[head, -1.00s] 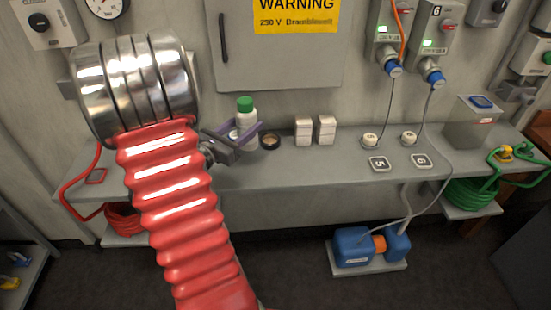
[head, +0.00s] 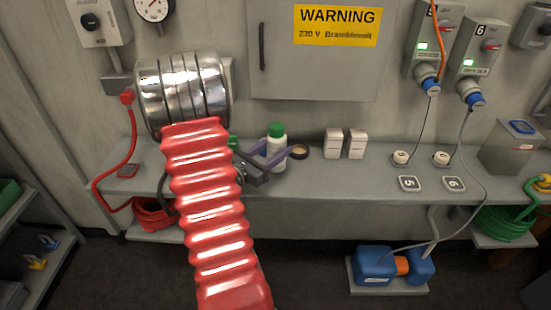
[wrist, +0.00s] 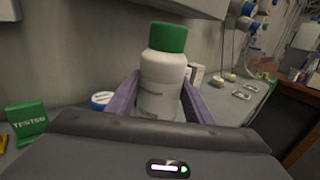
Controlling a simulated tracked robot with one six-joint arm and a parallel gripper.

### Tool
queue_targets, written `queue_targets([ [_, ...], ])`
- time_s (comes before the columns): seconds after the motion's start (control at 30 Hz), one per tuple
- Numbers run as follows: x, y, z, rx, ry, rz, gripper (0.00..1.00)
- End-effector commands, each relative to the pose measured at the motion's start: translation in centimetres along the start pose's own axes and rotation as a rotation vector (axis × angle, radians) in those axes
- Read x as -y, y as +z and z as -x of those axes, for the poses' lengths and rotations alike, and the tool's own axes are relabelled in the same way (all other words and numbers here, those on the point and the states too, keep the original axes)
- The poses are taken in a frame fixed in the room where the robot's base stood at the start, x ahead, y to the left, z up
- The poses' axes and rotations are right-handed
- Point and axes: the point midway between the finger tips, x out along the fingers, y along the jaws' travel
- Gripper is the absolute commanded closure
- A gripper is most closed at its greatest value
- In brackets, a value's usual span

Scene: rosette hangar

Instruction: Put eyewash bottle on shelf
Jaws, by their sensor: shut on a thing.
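The eyewash bottle (head: 277,146) is white with a green cap. My gripper (head: 264,152) has purple fingers shut on its sides, and the bottle stands about upright between them. In the wrist view the bottle (wrist: 161,88) fills the middle, and its lower end is hidden behind the gripper body. The bottle is over the grey wall shelf (head: 330,180). I cannot tell whether its base touches the surface.
Right of the bottle are a dark-rimmed roll (head: 300,152) and two white boxes (head: 334,143). In the wrist view a green "TESTED" sign (wrist: 26,123) and a blue-and-white round item (wrist: 102,99) are at left. Clear shelf lies in front of the boxes.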

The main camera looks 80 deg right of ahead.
Motion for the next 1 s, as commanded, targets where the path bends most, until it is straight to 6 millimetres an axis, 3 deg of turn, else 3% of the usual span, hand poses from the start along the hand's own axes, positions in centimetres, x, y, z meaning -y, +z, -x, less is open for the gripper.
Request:
queue_targets([
  [0.17, 0.0, -0.2, 0.0, 0.001, 0.001, 0.000, 0.86],
  [0.6, -0.1, -4.1, 0.1, 0.000, 0.002, 0.002, 0.86],
  [0.97, -0.1, -4.3, 0.1, 0.000, 0.002, 0.001, 0.86],
  [1.0, -0.1, -4.4, 0.1, -0.001, 0.002, 0.001, 0.52],
])
